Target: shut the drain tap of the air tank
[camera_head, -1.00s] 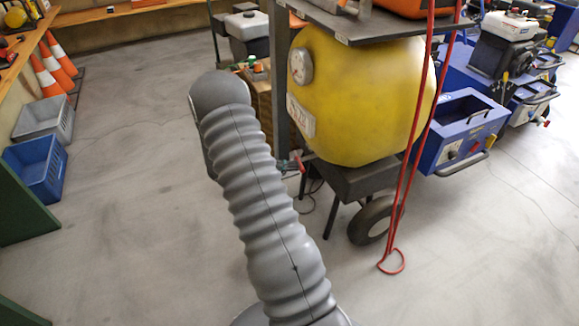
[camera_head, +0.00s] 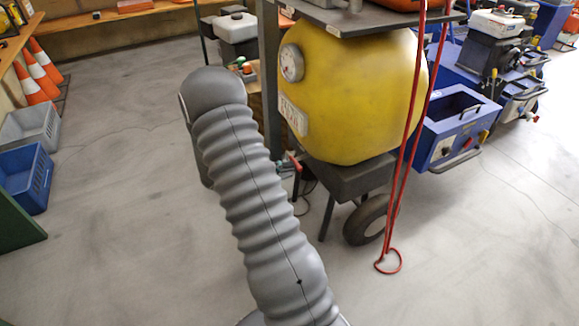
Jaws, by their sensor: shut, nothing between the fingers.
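The yellow air tank (camera_head: 355,95) stands right of centre, with a round gauge (camera_head: 291,63) and a white label plate (camera_head: 293,117) on its left side. The drain tap (camera_head: 294,161) is low at the tank's left, with a small red lever that looks tilted. Its details are too small to tell how far open it is. My grey ribbed arm rises from the bottom and ends in a rounded joint left of the tank. My gripper is not visible. In the picture the tap sits just right of my arm's ribbed part.
A red hose (camera_head: 408,140) hangs in front of the tank, looping to the floor. A black wheel (camera_head: 368,220) is under the tank. Blue machines (camera_head: 445,125) stand to the right. Cones (camera_head: 40,75) and crates (camera_head: 25,177) are at left. The floor between them and my arm is clear.

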